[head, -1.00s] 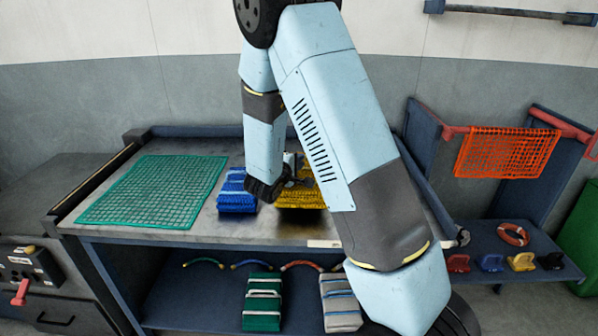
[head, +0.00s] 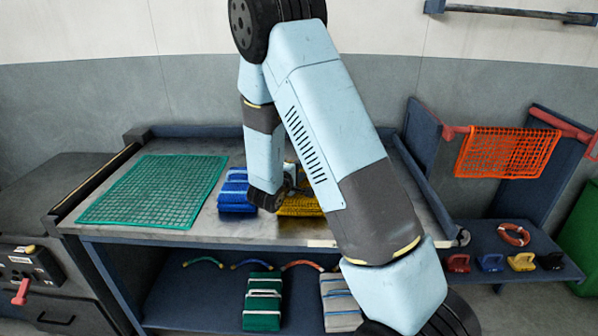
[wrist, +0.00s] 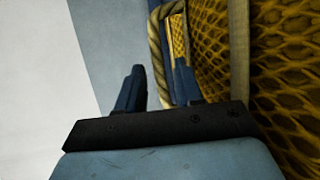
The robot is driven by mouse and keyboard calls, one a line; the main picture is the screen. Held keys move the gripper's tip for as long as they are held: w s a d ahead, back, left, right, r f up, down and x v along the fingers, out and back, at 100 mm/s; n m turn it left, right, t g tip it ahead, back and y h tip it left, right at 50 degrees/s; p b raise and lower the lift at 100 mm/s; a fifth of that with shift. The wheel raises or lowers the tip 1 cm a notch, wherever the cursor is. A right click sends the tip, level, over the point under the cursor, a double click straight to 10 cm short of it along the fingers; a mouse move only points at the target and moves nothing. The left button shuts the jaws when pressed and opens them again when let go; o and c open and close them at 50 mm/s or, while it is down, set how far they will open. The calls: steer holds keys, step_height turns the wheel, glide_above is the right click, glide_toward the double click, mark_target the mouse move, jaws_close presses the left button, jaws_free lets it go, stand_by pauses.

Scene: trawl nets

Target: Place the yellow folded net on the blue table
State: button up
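The yellow folded net (head: 300,207) lies on the grey top of the blue-framed table (head: 215,232), just right of a blue folded net (head: 236,192). My arm hides part of it in the head view. In the wrist view the yellow net (wrist: 283,75) fills the right side, with a tan rope handle (wrist: 158,45) standing out from it. My gripper (wrist: 158,85) is at this handle, its two fingers apart with the rope between them. A gap shows between the left finger and the rope. In the head view my gripper's fingers are mostly hidden behind my arm.
A green net (head: 155,190) lies flat on the table's left. A green folded net (head: 262,300) and a grey one (head: 340,303) are on the shelf below. An orange net (head: 508,152) hangs at the right. The table's front strip is clear.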

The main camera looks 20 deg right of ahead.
steer(key=shift+o, duration=0.2)
steer(key=v, duration=1.2)
steer(key=r+y, duration=0.1)
steer(key=w+r+m+y, duration=0.2)
steer(key=shift+a+r+y, duration=0.25)
steer(key=shift+a+y, duration=0.15)
steer(key=s+a+r+m+g+y, duration=0.1)
steer(key=s+r+m+y, duration=0.2)
steer(key=r, duration=0.4)
steer(key=s+r+y, duration=0.3)
steer(key=r+y, duration=0.2)
steer(key=r, duration=0.1)
steer(key=s+d+r+m+g, duration=0.1)
steer(key=s+d+r+m, duration=0.1)
steer(key=s, duration=0.6)
steer(key=s+d+r+m+g+h, duration=0.1)
steer(key=s+d, duration=0.3)
steer(key=s, duration=0.4)
steer(key=s+d+r+m+g, duration=0.2)
steer(key=s+d+r+g, duration=0.1)
steer(key=s, duration=0.5)
steer(key=shift+d+m, duration=0.25)
steer(key=shift+m, duration=0.15)
